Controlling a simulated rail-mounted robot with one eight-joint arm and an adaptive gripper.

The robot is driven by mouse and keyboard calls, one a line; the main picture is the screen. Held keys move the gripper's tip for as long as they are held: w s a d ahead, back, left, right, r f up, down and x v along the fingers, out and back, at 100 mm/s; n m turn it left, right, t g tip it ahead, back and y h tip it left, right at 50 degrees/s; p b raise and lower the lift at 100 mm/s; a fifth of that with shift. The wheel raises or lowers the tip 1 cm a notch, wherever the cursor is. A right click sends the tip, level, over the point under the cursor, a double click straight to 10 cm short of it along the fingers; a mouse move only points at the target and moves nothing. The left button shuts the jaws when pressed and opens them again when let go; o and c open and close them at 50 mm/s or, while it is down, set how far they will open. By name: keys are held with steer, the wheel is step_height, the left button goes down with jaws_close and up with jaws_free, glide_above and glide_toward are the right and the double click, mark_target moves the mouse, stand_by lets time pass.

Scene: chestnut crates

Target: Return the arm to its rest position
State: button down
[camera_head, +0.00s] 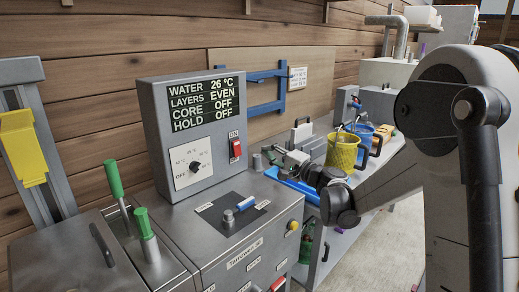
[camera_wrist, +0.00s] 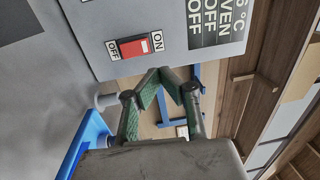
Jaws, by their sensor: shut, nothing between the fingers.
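My gripper (camera_wrist: 165,78) shows in the wrist view with its two green-padded fingers meeting at the tips and nothing between them. In the head view my gripper (camera_head: 272,157) is partly hard to make out, just right of the grey control box (camera_head: 160,130) and above the machine's right end. My arm reaches in from the right side of the picture. In the wrist view the fingertips are beside the lower edge of the control box, near its red switch (camera_wrist: 135,47); they appear apart from it.
A yellow pot (camera_head: 342,152) and a blue pot (camera_head: 364,135) stand behind my forearm. A blue bracket (camera_head: 265,92) hangs on the wall. Green-handled tools (camera_head: 113,178) stand at the left. Open floor shows at the right.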

steer(key=shift+s+d, duration=0.2)
steer(key=shift+s+r, duration=0.1)
steer(key=s+r+n+g+h+p, duration=0.25)
steer(key=s+n+g+h, duration=0.3)
steer(key=s, duration=1.35)
steer(key=s+d+f+n+h+p, duration=0.1)
steer(key=s+d+f+n+h, duration=0.1)
steer(key=s+d, duration=0.4)
steer(key=s+d+f+n+g+h+p, duration=0.1)
steer(key=s+d+h, duration=0.4)
steer(key=s, duration=1.2)
step_height(320, 180, down, 2)
steer(key=shift+s+d+n, duration=0.3)
steer(key=shift+d+n, duration=0.15)
steer(key=shift+d, duration=0.5)
steer(key=shift+h, duration=0.25)
